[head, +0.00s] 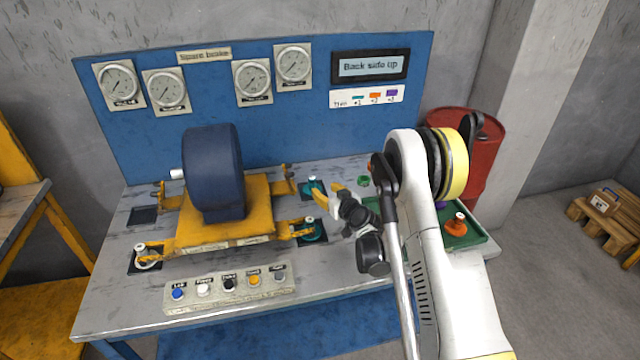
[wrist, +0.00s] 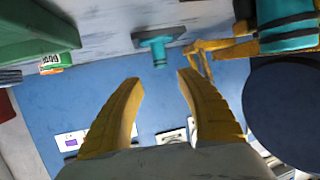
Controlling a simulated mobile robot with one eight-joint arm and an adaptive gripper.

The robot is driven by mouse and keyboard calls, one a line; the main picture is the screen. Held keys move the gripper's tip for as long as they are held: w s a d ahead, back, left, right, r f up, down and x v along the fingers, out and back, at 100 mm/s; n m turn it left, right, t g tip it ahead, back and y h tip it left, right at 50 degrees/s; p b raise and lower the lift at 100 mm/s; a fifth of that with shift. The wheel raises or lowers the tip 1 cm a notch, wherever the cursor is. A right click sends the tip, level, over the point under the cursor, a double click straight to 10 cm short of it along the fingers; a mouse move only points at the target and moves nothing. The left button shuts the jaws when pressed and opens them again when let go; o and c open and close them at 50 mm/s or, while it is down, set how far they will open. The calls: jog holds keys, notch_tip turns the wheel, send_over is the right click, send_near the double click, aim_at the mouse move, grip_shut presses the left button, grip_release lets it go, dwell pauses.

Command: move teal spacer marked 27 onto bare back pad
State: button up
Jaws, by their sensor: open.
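Two teal spacers stand on the right-hand pads of the bench: one on the back right pad (head: 313,182) and one on the front right pad (head: 316,232). I cannot read a 27 on either. The bare back pad (head: 143,216) is a dark square at the back left, left of the motor. My gripper (head: 326,190) is by the back right spacer, fingers apart. In the wrist view, my open gripper (wrist: 158,82) has a teal spacer (wrist: 158,50) just beyond and between its fingertips, with nothing held. Another teal spacer (wrist: 285,32) is large at top right.
The blue motor (head: 212,170) on its yellow base (head: 250,200) fills the bench's middle, with yellow arms reaching toward the pads. A button box (head: 230,287) lies in front. A green tray (head: 478,236) holds an orange part (head: 456,226).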

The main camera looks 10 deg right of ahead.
jog(key=shift+s+r, duration=0.3)
jog(key=shift+r, duration=0.05)
jog(key=s+a+r+g, duration=0.2)
jog(key=s+r, duration=0.5)
jog(key=r, duration=0.3)
jog(key=s+a+r+g, duration=0.2)
jog(key=s+a+r, duration=0.1)
jog(key=s+r, duration=0.55)
jog(key=s+d+r+m+g+h, duration=0.1)
jog(key=s, duration=1.2)
jog(key=s+d+r+m+g+h, duration=0.1)
jog(key=s+g+h, duration=0.1)
jog(key=s, duration=1.2)
jog(key=shift+s+d+r, duration=0.2)
jog(key=shift+s+d, duration=0.1)
jog(key=shift+d, duration=0.05)
